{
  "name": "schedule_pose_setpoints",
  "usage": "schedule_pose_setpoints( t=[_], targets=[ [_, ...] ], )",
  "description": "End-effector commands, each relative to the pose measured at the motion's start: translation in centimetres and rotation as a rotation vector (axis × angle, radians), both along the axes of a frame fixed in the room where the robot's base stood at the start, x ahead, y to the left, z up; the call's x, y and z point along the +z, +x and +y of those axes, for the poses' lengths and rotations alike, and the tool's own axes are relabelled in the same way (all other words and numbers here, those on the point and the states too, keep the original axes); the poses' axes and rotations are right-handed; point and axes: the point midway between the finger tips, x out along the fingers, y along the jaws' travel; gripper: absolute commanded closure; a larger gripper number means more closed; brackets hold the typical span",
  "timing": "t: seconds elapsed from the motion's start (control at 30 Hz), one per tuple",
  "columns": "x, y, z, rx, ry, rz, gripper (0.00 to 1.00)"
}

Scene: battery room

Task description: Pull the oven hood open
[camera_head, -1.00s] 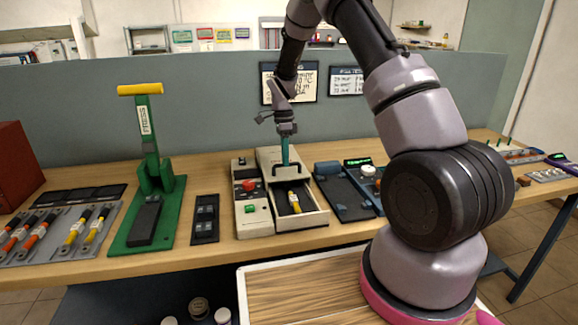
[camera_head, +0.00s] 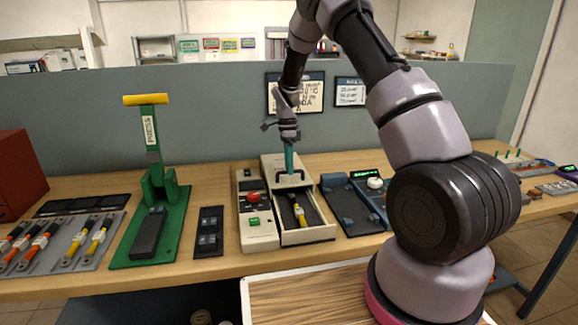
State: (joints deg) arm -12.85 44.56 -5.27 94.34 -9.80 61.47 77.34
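The oven is a beige box (camera_head: 306,237) on the workbench, with a control panel (camera_head: 259,238) on its left carrying a red knob and a green button. Its hood (camera_head: 273,163) is at the back and has a dark handle (camera_head: 292,179). The front tray is uncovered, and a yellow-banded cell (camera_head: 299,212) lies in it. My gripper (camera_head: 290,172) points down from above with its teal fingers at the handle. The fingers look close together, but at this size I cannot tell whether they grip the handle or only touch it.
A green press (camera_head: 155,205) with a yellow bar stands left of the oven, with a small dark switch box (camera_head: 209,231) between. A dark blue device (camera_head: 350,205) sits close on the right. A grey divider (camera_head: 220,110) runs behind the bench. A wooden tray (camera_head: 300,295) is in front.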

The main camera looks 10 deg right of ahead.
Motion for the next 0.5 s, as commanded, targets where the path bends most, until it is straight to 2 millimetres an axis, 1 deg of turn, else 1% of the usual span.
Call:
schedule_pose_setpoints(
  t=[0.13, 0.23, 0.5],
  targets=[
    [0.4, 0.1, 0.0, 0.000, 0.000, -0.001, 0.53],
    [1.5, 0.4, 0.0, 0.001, 0.000, -0.003, 0.53],
    [6.8, 1.5, 0.0, 0.000, 0.000, -0.004, 0.53]
  ],
)
